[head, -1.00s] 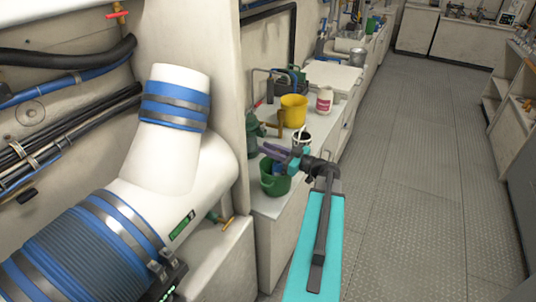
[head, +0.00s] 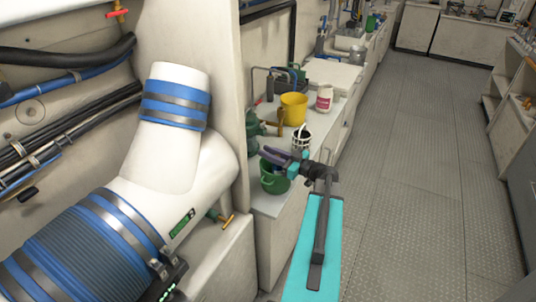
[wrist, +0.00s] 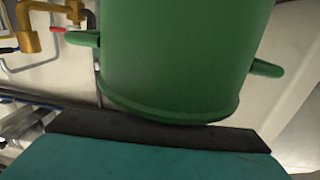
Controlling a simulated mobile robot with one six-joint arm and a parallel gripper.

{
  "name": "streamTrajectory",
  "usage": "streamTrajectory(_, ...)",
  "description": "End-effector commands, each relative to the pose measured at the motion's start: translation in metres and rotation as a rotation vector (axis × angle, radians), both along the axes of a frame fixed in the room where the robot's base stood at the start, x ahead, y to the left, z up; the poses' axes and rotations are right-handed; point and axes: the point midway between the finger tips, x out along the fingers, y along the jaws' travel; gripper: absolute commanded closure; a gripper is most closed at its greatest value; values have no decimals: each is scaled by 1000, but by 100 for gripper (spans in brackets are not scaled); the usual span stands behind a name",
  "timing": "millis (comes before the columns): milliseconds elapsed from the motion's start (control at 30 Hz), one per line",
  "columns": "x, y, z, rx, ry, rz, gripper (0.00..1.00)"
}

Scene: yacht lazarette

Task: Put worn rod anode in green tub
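The green tub (head: 273,184) stands on the near end of the counter in the head view, partly hidden by my gripper. In the wrist view the green tub (wrist: 180,55) fills the upper middle very close up, with a handle on each side. My gripper (head: 276,158) is over the tub's top in the head view. A teal part of it with a dark edge (wrist: 150,130) crosses the bottom of the wrist view.
A large white pipe (head: 160,190) is at the left. The floor (head: 420,170) at the right is clear.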

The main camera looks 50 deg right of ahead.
Motion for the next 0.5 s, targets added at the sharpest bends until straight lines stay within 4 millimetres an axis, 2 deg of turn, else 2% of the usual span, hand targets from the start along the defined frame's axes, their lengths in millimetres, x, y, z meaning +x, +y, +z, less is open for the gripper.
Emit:
streamTrajectory(33,0,0,0,0,0,0,70)
streamTrajectory(100,0,0,0,0,0,0,63)
streamTrajectory(500,0,0,2,0,0,0,63)
